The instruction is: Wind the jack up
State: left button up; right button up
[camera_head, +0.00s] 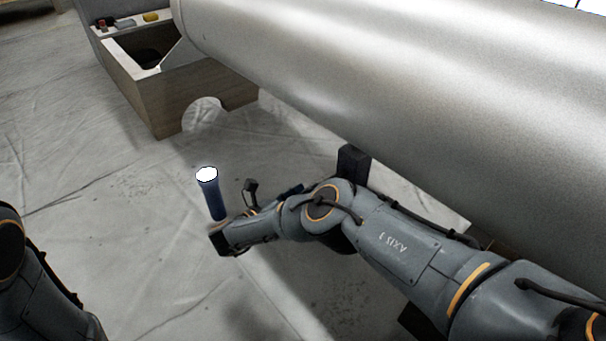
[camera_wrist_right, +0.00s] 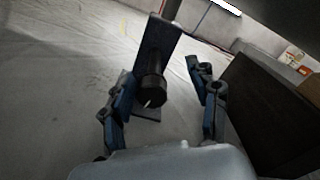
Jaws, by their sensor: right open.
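The jack (camera_wrist_right: 161,42) shows in the right wrist view as a dark, tilted post with a foot plate on the floor. A black round hub (camera_wrist_right: 151,88) with a pale mark stands out from it towards my camera. My right gripper (camera_wrist_right: 165,78) is open, its blue-grey fingers apart on either side of the hub in the picture. I see no contact with the hub, and its distance from the fingertips is unclear. In the head view my right arm reaches in from the lower right and hides most of that gripper. Of my left arm, only a link shows at lower left.
A big metal cylinder (camera_head: 400,80) slants overhead across the upper right. A wooden box (camera_head: 180,100) with small items on its rim stands at upper left. A blue upright cylinder with a bright white top (camera_head: 212,199) is close to my right wrist. Sheeted floor at left is clear.

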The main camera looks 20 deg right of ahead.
notch_tip(320, 180, up, 7)
dwell(0.3)
